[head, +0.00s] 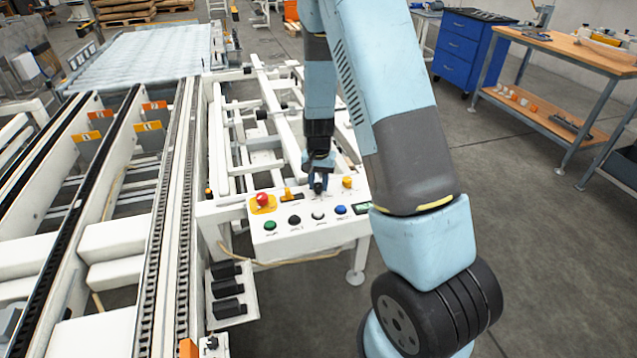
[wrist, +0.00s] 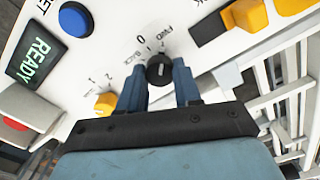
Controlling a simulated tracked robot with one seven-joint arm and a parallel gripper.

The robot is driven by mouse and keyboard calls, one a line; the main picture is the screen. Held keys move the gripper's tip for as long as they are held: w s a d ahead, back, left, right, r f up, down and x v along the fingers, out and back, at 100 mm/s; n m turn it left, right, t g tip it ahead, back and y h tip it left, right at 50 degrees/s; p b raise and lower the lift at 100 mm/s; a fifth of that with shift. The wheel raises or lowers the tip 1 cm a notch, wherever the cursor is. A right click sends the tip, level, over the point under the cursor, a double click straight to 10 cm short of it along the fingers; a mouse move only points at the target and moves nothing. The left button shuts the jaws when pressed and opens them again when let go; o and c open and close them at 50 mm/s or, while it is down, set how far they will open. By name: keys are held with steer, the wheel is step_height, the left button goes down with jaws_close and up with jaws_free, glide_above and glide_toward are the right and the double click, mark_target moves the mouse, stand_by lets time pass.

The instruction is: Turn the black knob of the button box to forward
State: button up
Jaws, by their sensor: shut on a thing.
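The white button box (head: 290,243) stands at the end of the conveyor frame, and its panel also fills the upper part of the wrist view (wrist: 100,62). The round black knob (wrist: 159,69) sits between labels 0, BACK and FWD. A small pale mark shows on its face, but I cannot tell clearly which label it points to. My gripper (wrist: 159,84) is shut on the knob, one blue-grey finger on each side. In the head view my gripper (head: 318,184) reaches down over the rear of the panel and largely hides the knob.
Beside the knob are a yellow selector (wrist: 105,103) marked 1 and 2 and a yellow-orange lever (wrist: 247,15). The panel also holds a red emergency button (head: 262,199), a blue button (wrist: 76,18) and a READY display (wrist: 35,58). White rails (head: 262,110) lie behind.

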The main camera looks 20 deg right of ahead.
mark_target(318, 185)
steer(key=o, duration=1)
steer(key=shift+o, duration=0.2)
steer(key=shift+r, duration=0.1)
step_height(318, 185, up, 14)
steer(key=shift+f, duration=0.25)
steer(key=s+r+n+t, duration=0.1)
steer(key=s+r, duration=0.5)
steer(key=r, duration=0.2)
steer(key=s+r+n+t, duration=0.1)
steer(key=s+r+n, duration=0.1)
steer(key=s+r, duration=0.45)
steer(key=s+r+n+t, duration=0.1)
steer(key=s+r, duration=0.3)
steer(key=s, duration=0.4)
steer(key=s+d+r+n+t, duration=0.1)
steer(key=s+r+t, duration=0.1)
steer(key=s+r, duration=0.2)
steer(key=s, duration=0.3)
steer(key=shift+s+r+t, duration=0.3)
steer(key=shift+s+r, duration=0.1)
